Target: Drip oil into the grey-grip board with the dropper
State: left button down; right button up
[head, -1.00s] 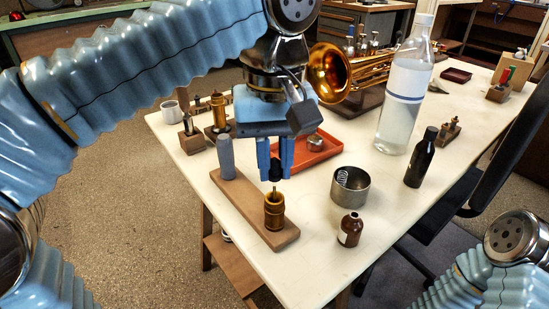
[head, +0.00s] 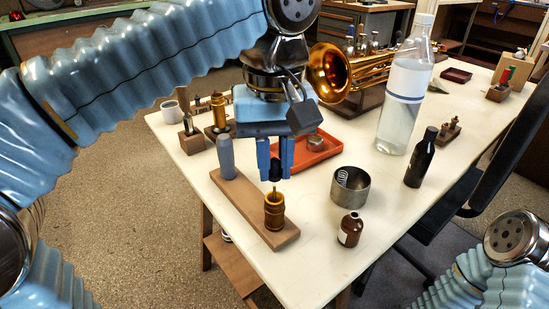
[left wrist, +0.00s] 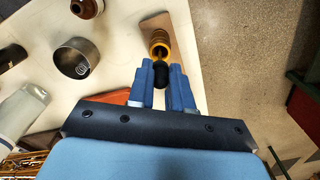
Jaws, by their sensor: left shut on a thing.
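My left gripper (head: 276,172) is shut on the black bulb of the dropper (head: 275,165); the bulb also shows between the fingers in the left wrist view (left wrist: 161,72). The dropper points down, its tip at or just above the mouth of the brass cylinder (head: 274,212); I cannot tell whether it is inside. The cylinder stands upright on the grey-grip board (head: 252,203), a wooden board with a grey upright grip (head: 226,156) at its far end. In the left wrist view the brass cylinder (left wrist: 158,42) is just beyond the bulb. My right gripper is not in view.
A brown bottle (head: 350,229) and a metal cup (head: 350,186) stand right of the board. A red tray (head: 318,150), a clear bottle (head: 404,95), a black bottle (head: 421,158) and a brass horn (head: 335,72) are farther off. The table's front left edge is close to the board.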

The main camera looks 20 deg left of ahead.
pick_arm(q)
jog(key=shift+r, duration=0.1)
notch_tip(320, 180, up, 3)
jog(key=p, duration=0.2)
jog(key=shift+f+p, duration=0.2)
jog(key=shift+p, duration=0.2)
jog(key=shift+r+p, duration=0.75)
jog(key=shift+r, duration=0.4)
